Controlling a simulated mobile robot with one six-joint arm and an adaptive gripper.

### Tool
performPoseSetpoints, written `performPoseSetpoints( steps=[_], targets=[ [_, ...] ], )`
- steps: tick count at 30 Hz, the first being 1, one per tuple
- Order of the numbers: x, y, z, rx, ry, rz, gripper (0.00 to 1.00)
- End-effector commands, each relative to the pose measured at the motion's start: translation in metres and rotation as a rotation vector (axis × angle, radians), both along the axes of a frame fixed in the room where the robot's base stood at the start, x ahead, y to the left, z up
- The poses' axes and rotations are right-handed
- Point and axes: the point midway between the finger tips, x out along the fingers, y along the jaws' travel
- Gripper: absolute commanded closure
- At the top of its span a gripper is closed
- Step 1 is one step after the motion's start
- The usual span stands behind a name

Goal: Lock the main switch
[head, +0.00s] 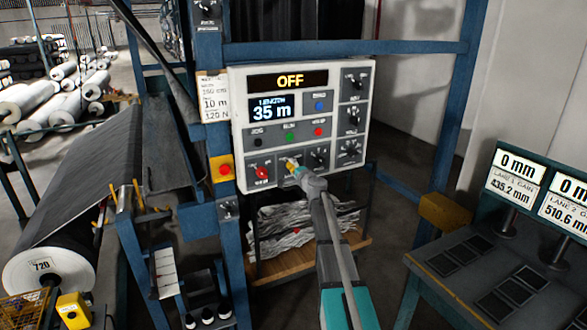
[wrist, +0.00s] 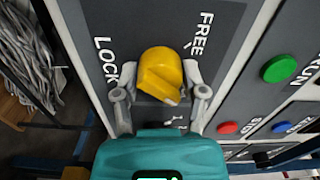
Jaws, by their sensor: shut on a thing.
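A yellow rotary knob (wrist: 160,73) sits on a dark plate with the words LOCK on its left and FREE on its upper right in the wrist view. My gripper (wrist: 161,88) is shut on this knob, one finger on each side. A pale mark on the knob's lower right edge faces lower right. A label below the knob is partly hidden by my gripper. In the head view my gripper (head: 291,166) reaches the lower part of the white control panel (head: 235,110) and largely covers the knob. The display (head: 289,81) reads OFF.
A red knob (head: 262,173) sits just left of my gripper. Right of it are several black dials (head: 349,150). A red button on a yellow box (head: 224,169) is left of the panel. A blue frame surrounds the panel; a console (head: 500,290) stands right.

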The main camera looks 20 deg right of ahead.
Motion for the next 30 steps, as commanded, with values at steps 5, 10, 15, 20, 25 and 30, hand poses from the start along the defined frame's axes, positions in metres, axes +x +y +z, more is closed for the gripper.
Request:
performPoseSetpoints(
  steps=[5, 10, 15, 20, 25, 30],
  targets=[
    [0.001, -0.0004, 0.0003, 0.082, 0.003, -0.001, 0.92],
    [0.0009, -0.0003, 0.0002, 0.118, 0.004, -0.001, 0.92],
    [0.0009, -0.0002, 0.0002, 0.126, 0.004, -0.001, 0.92],
    [0.001, 0.0, 0.0002, 0.126, 0.003, 0.0, 0.92],
    [0.0009, 0.0002, 0.0002, 0.125, 0.003, 0.0, 0.28],
    [0.0006, 0.0004, 0.0002, 0.124, 0.004, 0.0, 0.09]
  ],
)
